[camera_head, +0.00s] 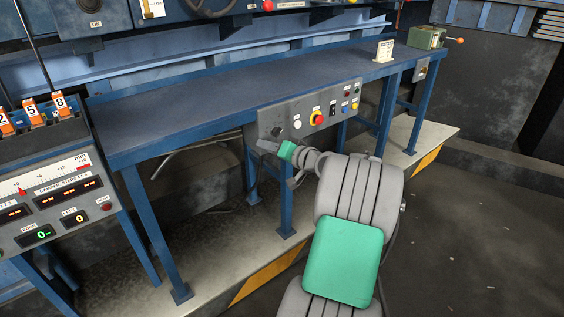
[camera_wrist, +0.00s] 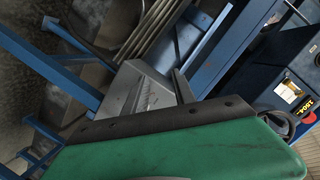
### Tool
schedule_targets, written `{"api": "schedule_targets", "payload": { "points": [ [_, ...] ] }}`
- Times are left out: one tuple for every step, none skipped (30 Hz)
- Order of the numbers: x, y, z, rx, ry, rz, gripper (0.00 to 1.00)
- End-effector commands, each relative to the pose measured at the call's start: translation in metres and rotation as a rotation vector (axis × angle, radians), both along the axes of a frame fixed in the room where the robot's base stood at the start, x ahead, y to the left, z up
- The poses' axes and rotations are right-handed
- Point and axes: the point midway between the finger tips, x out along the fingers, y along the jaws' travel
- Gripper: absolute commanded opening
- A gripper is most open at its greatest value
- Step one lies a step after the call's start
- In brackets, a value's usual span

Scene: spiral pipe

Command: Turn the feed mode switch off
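A grey control panel (camera_head: 310,108) hangs under the front edge of the blue workbench. It carries a white button (camera_head: 297,124), a red emergency stop on yellow (camera_head: 317,118), several small controls at its right end and a dark knob (camera_head: 276,131) near its left end. The labels are too small to read, so I cannot tell which control is the feed mode switch. My gripper (camera_head: 264,146) is just below and in front of the panel's left end. In the wrist view its grey fingers (camera_wrist: 165,92) point up; their gap is unclear, and nothing held is visible.
The blue workbench (camera_head: 220,92) runs above, with blue legs either side of the panel. A gauge console (camera_head: 50,195) stands at left. A small sign (camera_head: 384,50) and green box (camera_head: 427,38) sit at the bench's far end. The floor at right is open.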

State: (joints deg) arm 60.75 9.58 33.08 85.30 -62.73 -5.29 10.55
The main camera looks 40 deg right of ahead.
Motion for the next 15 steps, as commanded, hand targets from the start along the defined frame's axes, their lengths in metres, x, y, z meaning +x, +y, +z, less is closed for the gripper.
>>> {"api": "schedule_targets", "payload": {
  "points": [
    [-0.017, -0.037, -0.019, 0.043, -0.076, -0.056, 0.32],
    [-0.025, -0.052, -0.019, 0.061, -0.115, -0.078, 0.32],
    [-0.034, -0.066, -0.017, 0.079, -0.158, -0.100, 0.32],
    [-0.039, -0.073, -0.015, 0.088, -0.181, -0.111, 0.32],
    [-0.041, -0.078, -0.013, 0.094, -0.196, -0.118, 0.32],
    [-0.041, -0.081, -0.011, 0.100, -0.208, -0.122, 0.32],
    [-0.039, -0.082, -0.010, 0.102, -0.212, -0.123, 0.32],
    [-0.035, -0.081, -0.008, 0.102, -0.214, -0.122, 0.32],
    [-0.029, -0.081, -0.008, 0.100, -0.213, -0.120, 0.32],
    [-0.023, -0.081, -0.008, 0.100, -0.211, -0.120, 0.32],
    [-0.017, -0.081, -0.008, 0.100, -0.211, -0.119, 0.32],
    [-0.009, -0.081, -0.009, 0.100, -0.210, -0.119, 0.32],
    [-0.002, -0.081, -0.009, 0.099, -0.210, -0.118, 0.32],
    [0.003, -0.082, -0.009, 0.099, -0.210, -0.120, 0.32],
    [0.011, -0.081, -0.008, 0.099, -0.211, -0.119, 0.32]
  ]
}}
